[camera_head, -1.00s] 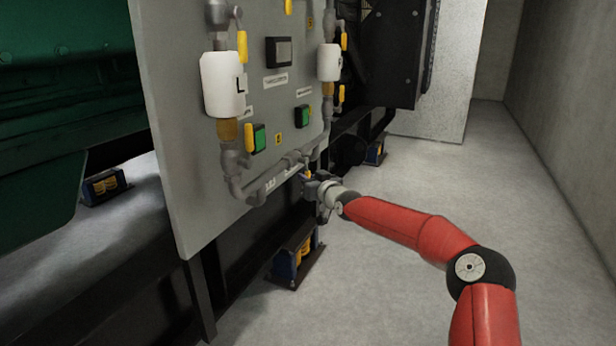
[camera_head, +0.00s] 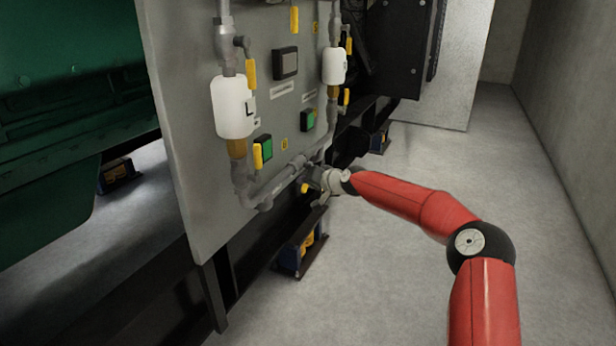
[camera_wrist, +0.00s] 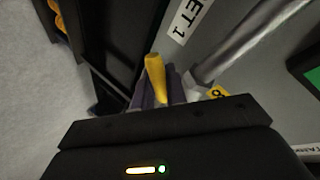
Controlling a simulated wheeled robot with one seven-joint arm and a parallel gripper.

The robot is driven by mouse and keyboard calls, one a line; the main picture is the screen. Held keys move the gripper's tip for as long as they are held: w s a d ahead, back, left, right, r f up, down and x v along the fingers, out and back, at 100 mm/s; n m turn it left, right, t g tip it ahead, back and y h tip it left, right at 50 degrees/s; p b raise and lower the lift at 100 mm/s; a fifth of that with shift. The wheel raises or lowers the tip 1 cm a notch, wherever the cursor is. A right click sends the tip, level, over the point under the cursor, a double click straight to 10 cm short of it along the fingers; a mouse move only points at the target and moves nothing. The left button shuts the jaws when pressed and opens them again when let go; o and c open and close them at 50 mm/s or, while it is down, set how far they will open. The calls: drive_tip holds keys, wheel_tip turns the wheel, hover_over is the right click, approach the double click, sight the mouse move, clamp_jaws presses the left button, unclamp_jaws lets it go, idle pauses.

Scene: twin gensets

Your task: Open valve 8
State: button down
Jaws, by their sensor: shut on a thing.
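A yellow valve handle (camera_wrist: 155,72) stands between the fingers of my gripper (camera_wrist: 158,94) in the wrist view. The fingers are closed around its lower part and its rounded end sticks out beyond them. A small yellow number tag (camera_wrist: 217,92) sits beside it, partly hidden; I cannot read its digit surely. In the head view, my gripper (camera_head: 312,182) is at the low pipe under the grey panel (camera_head: 190,150), with a bit of the yellow handle (camera_head: 304,188) showing at it. The valve body is mostly hidden by the gripper.
A grey pipe (camera_wrist: 245,45) runs close to the fingers. Green buttons (camera_head: 264,150), other yellow handles (camera_head: 250,72) and white canisters (camera_head: 233,108) are on the panel. A dark frame rail with spring mounts (camera_head: 300,256) lies below. The floor (camera_head: 400,280) to the right is clear.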

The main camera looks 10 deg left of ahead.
drive_tip(key=shift+s+r+m+g+p, duration=0.1)
drive_tip(key=shift+r+m+g+p, duration=0.2)
drive_tip(key=shift+p, duration=0.1)
drive_tip(key=shift+f, duration=0.1)
drive_tip(key=c, duration=1.5)
unclamp_jaws()
drive_tip(key=shift+a, duration=0.1)
